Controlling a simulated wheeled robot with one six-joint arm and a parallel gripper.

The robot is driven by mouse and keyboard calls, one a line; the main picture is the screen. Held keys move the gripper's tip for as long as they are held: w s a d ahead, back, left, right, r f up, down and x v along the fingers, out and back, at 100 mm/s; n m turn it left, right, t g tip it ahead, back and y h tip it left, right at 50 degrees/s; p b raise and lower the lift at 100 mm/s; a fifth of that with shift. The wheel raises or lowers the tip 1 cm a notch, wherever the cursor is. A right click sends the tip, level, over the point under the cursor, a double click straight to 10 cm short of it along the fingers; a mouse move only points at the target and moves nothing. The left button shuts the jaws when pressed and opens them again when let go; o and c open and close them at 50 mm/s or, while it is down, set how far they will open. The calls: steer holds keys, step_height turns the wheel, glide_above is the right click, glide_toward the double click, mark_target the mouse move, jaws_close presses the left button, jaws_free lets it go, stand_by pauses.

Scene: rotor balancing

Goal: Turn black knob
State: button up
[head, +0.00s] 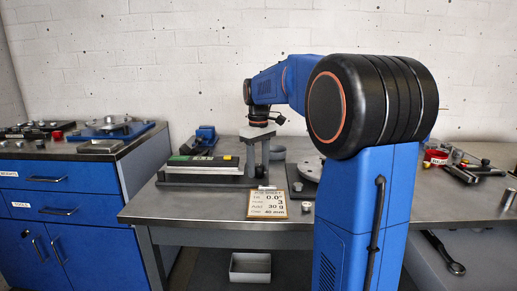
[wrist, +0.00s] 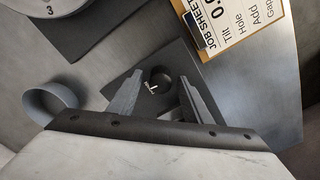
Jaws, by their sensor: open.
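The black knob (wrist: 162,75) shows in the wrist view as a small dark round piece with a white mark beside it, on a dark square plate (wrist: 122,86). My gripper (wrist: 161,82) is open, with one finger on each side of the knob as seen from the wrist. I cannot tell whether either finger touches it. In the head view my gripper (head: 259,172) points down over the bench, behind the job sheet (head: 267,205).
The job sheet stands close to the right of my gripper in the wrist view (wrist: 235,25). A blue vise (head: 203,138) stands farther back on the bench (head: 180,205).

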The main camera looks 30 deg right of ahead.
mark_target(259, 166)
step_height(259, 166, up, 17)
stand_by(0.5)
steer(key=shift+f, duration=0.1)
stand_by(0.3)
